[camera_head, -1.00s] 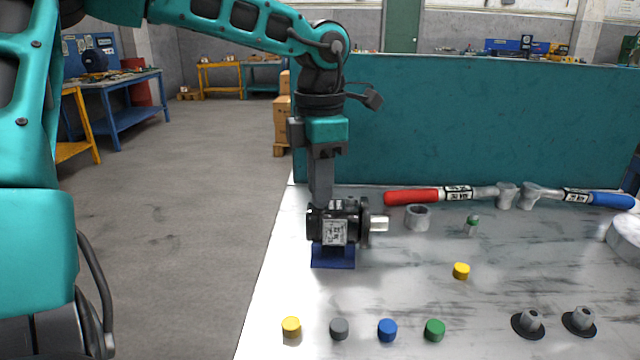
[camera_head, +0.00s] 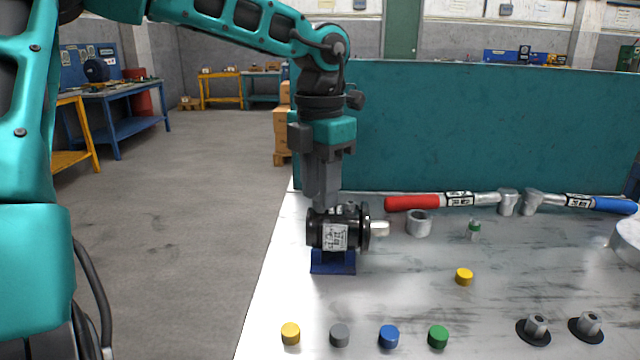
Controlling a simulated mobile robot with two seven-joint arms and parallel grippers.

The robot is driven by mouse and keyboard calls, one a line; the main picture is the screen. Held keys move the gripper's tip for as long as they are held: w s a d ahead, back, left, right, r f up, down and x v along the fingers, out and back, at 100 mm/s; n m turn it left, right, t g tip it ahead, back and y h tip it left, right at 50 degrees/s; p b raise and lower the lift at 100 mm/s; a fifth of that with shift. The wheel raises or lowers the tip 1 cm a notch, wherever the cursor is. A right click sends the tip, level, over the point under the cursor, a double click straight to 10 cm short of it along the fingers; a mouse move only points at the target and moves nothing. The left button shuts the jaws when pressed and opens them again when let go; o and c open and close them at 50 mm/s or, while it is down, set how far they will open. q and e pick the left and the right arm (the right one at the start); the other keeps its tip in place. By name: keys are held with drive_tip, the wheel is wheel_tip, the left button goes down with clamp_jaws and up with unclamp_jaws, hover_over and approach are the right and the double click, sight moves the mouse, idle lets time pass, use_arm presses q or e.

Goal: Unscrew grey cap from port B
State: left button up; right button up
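The black hydraulic motor (camera_head: 318,232) sits on a blue stand (camera_head: 333,266) near the table's left edge. Its silver shaft (camera_head: 380,229) points right, and a white label faces me. My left gripper (camera_head: 322,204) points straight down, its fingertips at the top of the motor. The fingers overlap in this view, so the gap between them is hidden. I cannot make out port B or any cap at the fingertips. A loose grey cap (camera_head: 340,335) lies at the front of the table between a yellow cap (camera_head: 290,334) and a blue cap (camera_head: 389,336). My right gripper is not in view.
A green cap (camera_head: 438,337) and another yellow cap (camera_head: 464,277) lie on the table. A grey ring (camera_head: 418,223), a red-handled tool (camera_head: 412,203) and a blue-handled tool (camera_head: 614,205) lie behind. Two black-flanged fittings stand front right. A teal panel (camera_head: 480,130) closes off the back.

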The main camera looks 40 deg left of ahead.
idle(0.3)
use_arm(q)
drive_tip(key=shift+r+m+p, duration=0.15)
drive_tip(key=shift+m+p, duration=0.2)
drive_tip(key=shift+m, duration=0.25)
drive_tip(key=m+p, duration=0.1)
drive_tip(key=m, duration=0.2)
drive_tip(key=m+p, duration=0.1)
drive_tip(key=m, duration=0.3)
drive_tip(key=shift+p, duration=0.35)
drive_tip(key=shift+m, duration=1.2)
drive_tip(key=shift+c, duration=0.4)
clamp_jaws()
